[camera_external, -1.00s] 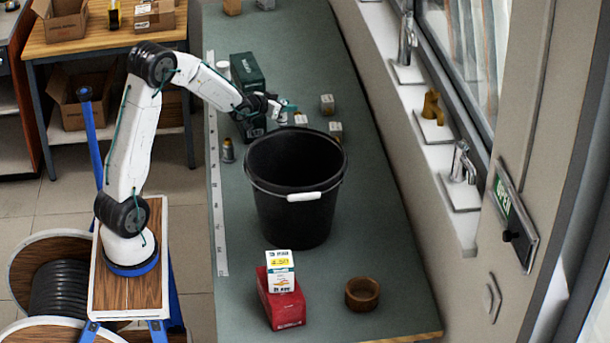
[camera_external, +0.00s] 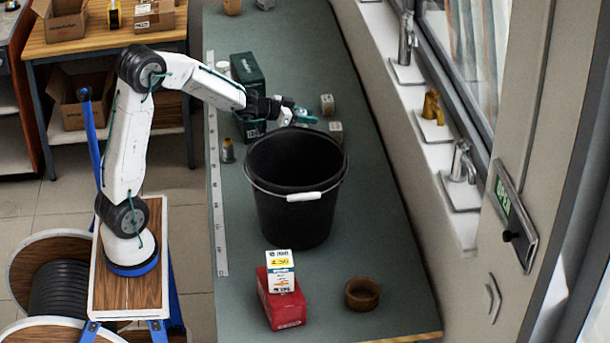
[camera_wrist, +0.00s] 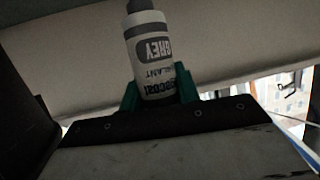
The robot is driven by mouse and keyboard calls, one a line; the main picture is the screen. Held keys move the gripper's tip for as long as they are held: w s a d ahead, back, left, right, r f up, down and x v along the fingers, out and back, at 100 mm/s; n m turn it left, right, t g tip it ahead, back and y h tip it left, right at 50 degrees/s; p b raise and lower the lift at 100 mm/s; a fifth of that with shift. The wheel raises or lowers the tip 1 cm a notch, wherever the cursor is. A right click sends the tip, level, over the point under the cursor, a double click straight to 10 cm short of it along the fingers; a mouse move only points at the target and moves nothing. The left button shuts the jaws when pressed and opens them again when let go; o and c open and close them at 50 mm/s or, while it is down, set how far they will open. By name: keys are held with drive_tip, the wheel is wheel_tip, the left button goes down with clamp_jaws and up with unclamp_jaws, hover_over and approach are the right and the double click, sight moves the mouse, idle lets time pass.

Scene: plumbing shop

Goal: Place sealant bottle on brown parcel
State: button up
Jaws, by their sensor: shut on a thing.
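My gripper (camera_external: 303,115) is shut on the sealant bottle (camera_wrist: 153,55), a white bottle with a dark cap and a "GREY" label. In the wrist view it stands between the green fingers (camera_wrist: 160,95). In the external view my gripper is over the bench just beyond the black bucket's far rim, and I cannot make out the bottle there. A closed brown parcel (camera_external: 153,17) with a label lies on the wooden table at the back left, well away from my gripper. Small tan blocks with pale labels (camera_external: 327,104) (camera_external: 336,130) stand right of my gripper.
The black bucket (camera_external: 297,210) stands mid-bench, close in front of my gripper. Dark green boxes (camera_external: 248,70) are left of it. A red box (camera_external: 281,302) with a white carton (camera_external: 280,271) on top and a brown ring (camera_external: 362,293) are at the near end. Open bench lies between them.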

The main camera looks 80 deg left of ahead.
drive_tip(key=a+x, duration=0.1)
drive_tip(key=x, duration=0.9)
drive_tip(key=shift+w+a+f, duration=0.2)
drive_tip(key=shift+f, duration=0.05)
drive_tip(key=shift+f, duration=0.1)
drive_tip(key=o, duration=1)
drive_tip(key=v, duration=1.2)
